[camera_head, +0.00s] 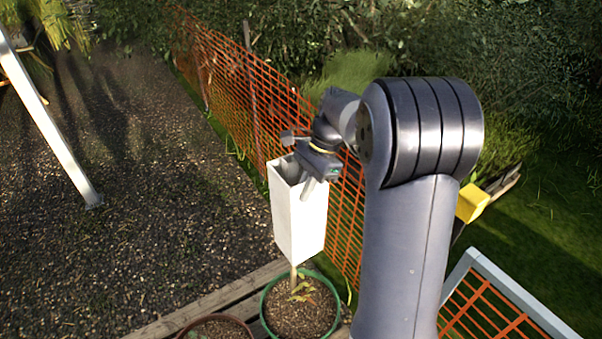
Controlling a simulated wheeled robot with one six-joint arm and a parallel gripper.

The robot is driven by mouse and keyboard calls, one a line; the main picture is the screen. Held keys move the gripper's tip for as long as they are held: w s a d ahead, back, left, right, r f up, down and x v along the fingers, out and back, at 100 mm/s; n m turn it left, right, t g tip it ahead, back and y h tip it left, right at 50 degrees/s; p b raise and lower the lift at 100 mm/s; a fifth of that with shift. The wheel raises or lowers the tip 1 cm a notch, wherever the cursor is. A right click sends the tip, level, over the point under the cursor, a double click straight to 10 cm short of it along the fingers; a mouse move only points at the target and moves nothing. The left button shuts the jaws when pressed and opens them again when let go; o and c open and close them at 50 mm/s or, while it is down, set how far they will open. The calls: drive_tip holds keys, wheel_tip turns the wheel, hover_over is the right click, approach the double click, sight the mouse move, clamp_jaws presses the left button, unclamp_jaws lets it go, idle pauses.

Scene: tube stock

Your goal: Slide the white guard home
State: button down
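The white guard (297,228) is a tall, square, open-topped tube near the middle of the view. It is upright above a green pot (266,318) of soil. A thin pale stem (293,272) shows between the guard's lower end and the soil, with a few small leaves at its foot. The guard's lower edge is clear of the soil. My gripper (307,180) is at the guard's top rim, with one finger against the outer face; it appears shut on the wall. The other finger and the stem's upper part are hidden.
A brown pot (218,329) stands left of the green pot, by wooden edging (200,308). Orange mesh fence (240,88) runs behind the guard. A white post (48,118) stands at left, a yellow block (472,204) and framed mesh (510,300) at right. Gravel at left is open.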

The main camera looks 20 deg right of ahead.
sight(304, 212)
drive_tip(key=shift+f+b, duration=2.75)
drive_tip(key=shift+f, duration=0.1)
drive_tip(key=shift+s+a+r+p, duration=0.1)
drive_tip(key=shift+a+r+p, duration=0.05)
drive_tip(key=shift+p, duration=0.25)
drive_tip(key=shift+f, duration=0.2)
drive_tip(key=shift+f+b, duration=0.4)
drive_tip(key=shift+f, duration=0.55)
wheel_tip(304, 212, down, 7)
drive_tip(key=b, duration=0.3)
drive_tip(key=shift+b, duration=0.4)
drive_tip(key=shift+f, duration=0.2)
